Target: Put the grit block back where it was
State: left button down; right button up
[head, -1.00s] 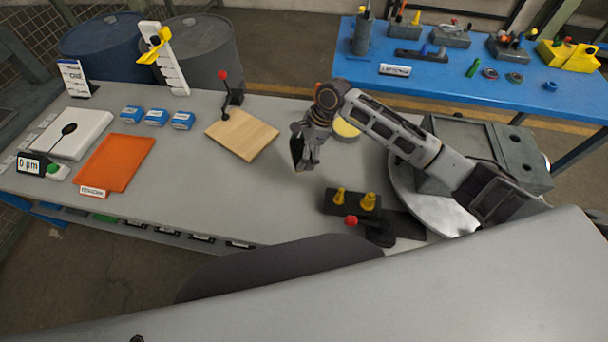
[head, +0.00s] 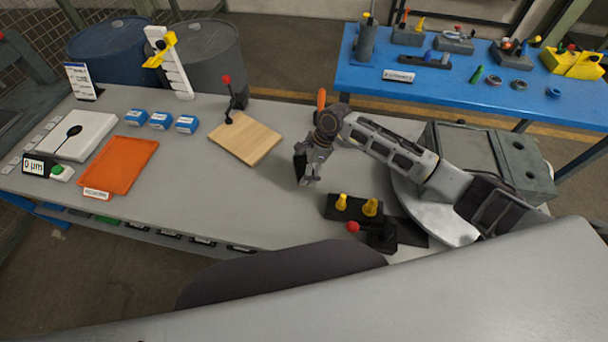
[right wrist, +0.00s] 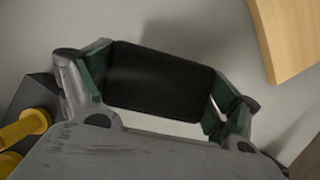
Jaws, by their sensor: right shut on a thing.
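The grit block, a dark, nearly black rectangular block (right wrist: 160,82), is held between the green-padded fingers of my right gripper (right wrist: 165,90). In the head view my right gripper (head: 308,176) is above the grey bench (head: 255,200), with the dark block (head: 300,166) at its fingers. It is between the wooden board and the black fixture with yellow pegs. In the right wrist view the block hangs over bare grey bench; its gap above the bench is hard to tell. My left gripper is not in view.
The wooden board (head: 245,138) lies left of the gripper, with a red-knobbed lever (head: 228,98) behind it. The black fixture (head: 335,212) with yellow pegs (head: 370,207) stands to the right. Three blue boxes (head: 160,120) and an orange tray (head: 120,165) are farther left. Bench between tray and fixture is clear.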

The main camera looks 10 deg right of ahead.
jog(key=shift+f, duration=0.25)
jog(key=shift+f, duration=1.75)
jog(key=shift+f, duration=0.1)
jog(key=o, duration=0.7)
jog(key=shift+o, duration=0.2)
jog(key=v, duration=1.2)
